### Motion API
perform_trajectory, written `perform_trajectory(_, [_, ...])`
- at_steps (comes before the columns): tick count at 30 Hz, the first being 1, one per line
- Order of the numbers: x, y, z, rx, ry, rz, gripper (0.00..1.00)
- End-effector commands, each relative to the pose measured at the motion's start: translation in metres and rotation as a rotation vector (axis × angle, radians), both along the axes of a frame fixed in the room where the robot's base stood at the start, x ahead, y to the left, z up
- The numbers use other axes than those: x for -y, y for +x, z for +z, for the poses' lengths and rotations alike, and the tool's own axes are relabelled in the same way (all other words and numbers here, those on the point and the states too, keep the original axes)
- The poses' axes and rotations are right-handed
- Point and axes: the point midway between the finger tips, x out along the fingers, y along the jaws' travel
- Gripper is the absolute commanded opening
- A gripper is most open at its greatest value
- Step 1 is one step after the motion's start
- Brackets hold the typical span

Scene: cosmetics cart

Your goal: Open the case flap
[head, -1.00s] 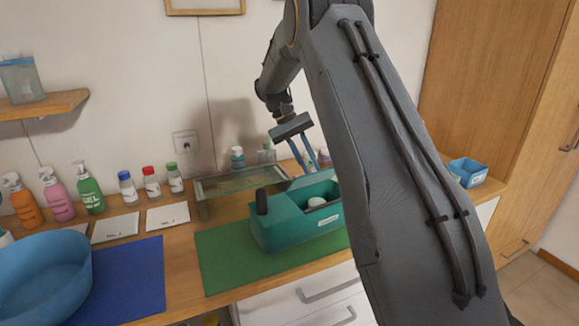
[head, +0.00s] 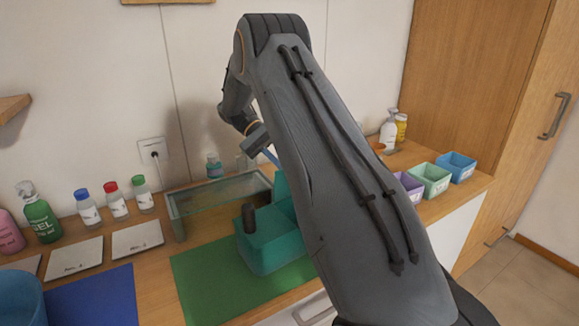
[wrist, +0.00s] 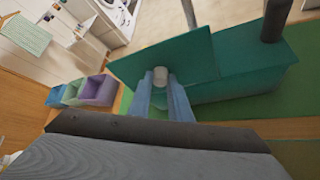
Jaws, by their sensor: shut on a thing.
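The teal case (head: 270,252) stands on a green mat, with a dark upright post (head: 249,218) on its left end. Its flap (head: 283,197) stands raised at the back of the case, partly hidden behind my arm. In the wrist view the flap (wrist: 196,58) is a flat teal panel with a small pale knob (wrist: 160,74). My gripper (wrist: 165,88) has its two blue fingers shut on this knob. The inside of the case is hidden there by my arm.
A glass-topped stand (head: 222,194) is close behind the case. Purple, green (head: 428,179) and blue (head: 456,167) bins stand at the right. Bottles (head: 115,200) and white cards line the left. A blue mat (head: 95,300) lies beside the green mat (head: 215,285).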

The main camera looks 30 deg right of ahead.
Motion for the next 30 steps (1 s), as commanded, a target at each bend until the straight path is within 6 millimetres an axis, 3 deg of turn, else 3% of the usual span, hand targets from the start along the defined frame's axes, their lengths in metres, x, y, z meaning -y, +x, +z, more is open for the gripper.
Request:
perform_trajectory(10, [-0.003, 0.0, -0.002, -0.003, 0.001, 0.006, 0.0])
perform_trajectory(11, [-0.003, 0.0, -0.002, -0.003, 0.001, 0.006, 0.21])
perform_trajectory(14, [-0.003, 0.0, -0.002, -0.003, 0.002, 0.006, 0.37])
perform_trajectory(24, [-0.001, 0.0, 0.001, -0.001, 0.0, 0.003, 0.37])
perform_trajectory(30, [-0.001, 0.001, 0.023, 0.001, 0.001, 0.002, 0.37])
